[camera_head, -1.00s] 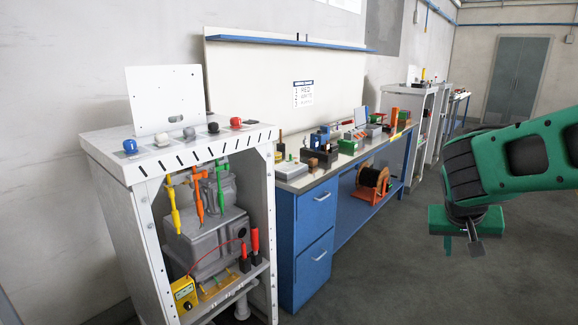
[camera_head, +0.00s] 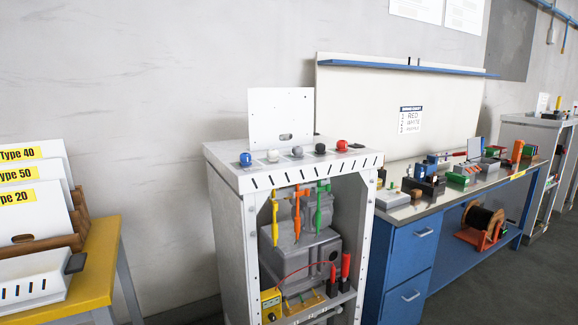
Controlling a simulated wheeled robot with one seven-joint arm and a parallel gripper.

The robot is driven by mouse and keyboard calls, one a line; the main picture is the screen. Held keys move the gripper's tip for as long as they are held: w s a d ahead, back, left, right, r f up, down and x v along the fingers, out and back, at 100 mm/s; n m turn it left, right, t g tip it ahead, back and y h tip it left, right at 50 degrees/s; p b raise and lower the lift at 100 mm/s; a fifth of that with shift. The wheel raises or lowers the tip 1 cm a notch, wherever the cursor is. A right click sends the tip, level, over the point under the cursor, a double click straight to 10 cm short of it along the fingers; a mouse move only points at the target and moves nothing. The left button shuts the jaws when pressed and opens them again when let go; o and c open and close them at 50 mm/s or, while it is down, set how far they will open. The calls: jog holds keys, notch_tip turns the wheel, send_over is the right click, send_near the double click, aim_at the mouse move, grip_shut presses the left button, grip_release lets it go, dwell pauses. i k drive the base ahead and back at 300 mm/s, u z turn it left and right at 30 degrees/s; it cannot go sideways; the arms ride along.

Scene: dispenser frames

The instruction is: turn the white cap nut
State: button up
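The white cap nut (camera_head: 272,156) sits on the top of the grey-white cabinet (camera_head: 228,168), in a row of coloured caps. It stands between a blue cap (camera_head: 246,159) on its left and a grey cap (camera_head: 297,151) on its right. A black cap (camera_head: 320,148) and a red cap (camera_head: 342,145) follow further right. The white cap is small here and its details cannot be made out. My gripper is out of view.
A white upright panel (camera_head: 281,112) stands behind the caps. A yellow table (camera_head: 100,262) with labelled white plates is at the left. A blue workbench (camera_head: 410,255) with tools stands right of the cabinet. Some grey floor is clear at the lower right.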

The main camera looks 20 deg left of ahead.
aim_at(271, 154)
jog(key=u, duration=1.1)
